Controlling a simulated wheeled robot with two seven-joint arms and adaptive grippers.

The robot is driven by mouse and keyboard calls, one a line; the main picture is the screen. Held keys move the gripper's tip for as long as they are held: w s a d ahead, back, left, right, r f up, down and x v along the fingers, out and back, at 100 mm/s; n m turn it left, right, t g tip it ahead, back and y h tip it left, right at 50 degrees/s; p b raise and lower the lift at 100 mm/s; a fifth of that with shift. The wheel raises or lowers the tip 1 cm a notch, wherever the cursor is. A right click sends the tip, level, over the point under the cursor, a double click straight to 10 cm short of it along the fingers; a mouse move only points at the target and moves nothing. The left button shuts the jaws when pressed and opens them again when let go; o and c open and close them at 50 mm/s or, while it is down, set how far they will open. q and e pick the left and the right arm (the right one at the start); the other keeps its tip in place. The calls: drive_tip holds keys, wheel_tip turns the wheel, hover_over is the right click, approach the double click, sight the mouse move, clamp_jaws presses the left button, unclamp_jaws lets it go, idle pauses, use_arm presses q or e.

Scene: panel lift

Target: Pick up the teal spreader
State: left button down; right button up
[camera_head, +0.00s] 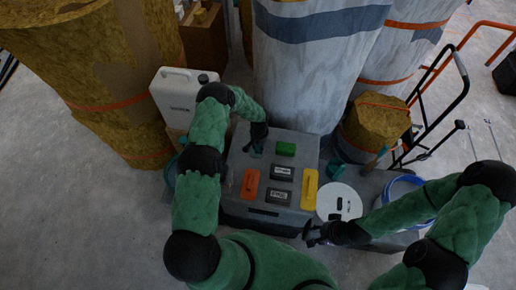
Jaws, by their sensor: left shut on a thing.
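My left gripper (257,146) is over the back left part of the grey box (266,212). It is shut on a small teal thing that looks like the teal spreader (254,149); the gripper hides much of it. I cannot tell whether the spreader is clear of the box top. My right gripper (310,235) is empty at the front right corner of the box, beside the white round lid (338,196), with its fingers apart.
On the box lie a green block (286,148), an orange piece (250,184), a yellow piece (310,188) and dark labelled blocks (283,172). A white canister (182,95) stands behind left. A blue-rimmed bucket (402,190) stands right. Large wrapped rolls (305,75) block the back.

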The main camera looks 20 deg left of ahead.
use_arm(q)
wheel_tip(320, 180, up, 10)
drive_tip(key=shift+f+p, duration=0.1)
drive_tip(key=shift+p, duration=0.95)
